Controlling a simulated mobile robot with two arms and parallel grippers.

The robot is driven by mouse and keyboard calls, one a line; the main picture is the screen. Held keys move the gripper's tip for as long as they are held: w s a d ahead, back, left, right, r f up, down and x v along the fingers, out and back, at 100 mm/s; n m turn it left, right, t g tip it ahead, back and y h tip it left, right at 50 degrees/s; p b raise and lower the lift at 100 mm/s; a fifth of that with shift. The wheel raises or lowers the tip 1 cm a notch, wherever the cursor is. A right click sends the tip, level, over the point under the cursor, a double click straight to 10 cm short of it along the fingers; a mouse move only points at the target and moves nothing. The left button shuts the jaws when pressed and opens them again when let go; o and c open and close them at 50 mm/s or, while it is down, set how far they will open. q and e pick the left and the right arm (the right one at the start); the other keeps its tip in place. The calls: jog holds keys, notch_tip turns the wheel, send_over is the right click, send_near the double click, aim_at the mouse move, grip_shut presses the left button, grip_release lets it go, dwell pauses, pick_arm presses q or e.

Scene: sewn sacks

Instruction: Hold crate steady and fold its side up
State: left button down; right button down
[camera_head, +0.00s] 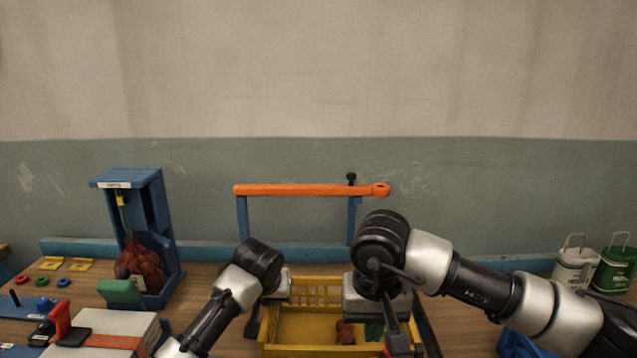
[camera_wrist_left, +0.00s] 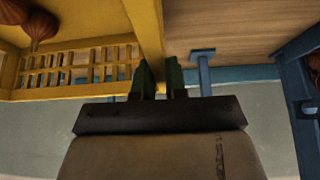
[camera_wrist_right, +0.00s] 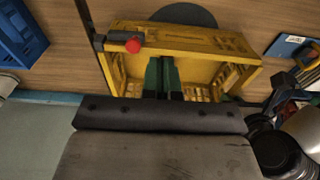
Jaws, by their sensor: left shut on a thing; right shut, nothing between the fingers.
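The yellow slatted crate (camera_head: 315,291) stands on the table in front of me. Its back wall is upright in the head view; I cannot tell which side is down. My left gripper (camera_wrist_left: 160,78) is shut on the crate's side wall, whose yellow rim (camera_wrist_left: 146,32) runs up between the green fingers in the left wrist view. My right gripper (camera_wrist_right: 163,76) is shut and empty, over the inside of the crate (camera_wrist_right: 195,40) near one long side. In the head view its arm hides the crate's right part. A reddish-brown bundle (camera_head: 345,332) lies inside the crate.
An orange bar on blue posts (camera_head: 300,190) stands behind the crate. A blue stand (camera_head: 150,215) with a red net sack is at left, beside a strapped pale block (camera_head: 105,335). White and green canisters (camera_head: 577,270) stand at far right. A red knob (camera_wrist_right: 133,46) shows by the crate.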

notch_tip(320, 180, down, 9)
jog(key=t, duration=0.2)
jog(key=shift+w+f+t, duration=0.15)
jog(key=shift+w+t, duration=0.25)
jog(key=shift+w, duration=0.05)
dwell(0.4)
jog(key=shift+w+a, duration=0.1)
jog(key=shift+w, duration=1.7)
jog(key=shift+r, duration=0.3)
jog(key=shift+s+r, duration=0.9)
jog(key=shift+s, duration=0.15)
notch_tip(320, 180, up, 8)
send_over(364, 347)
jog(key=s, duration=0.2)
jog(key=shift+w, duration=0.1)
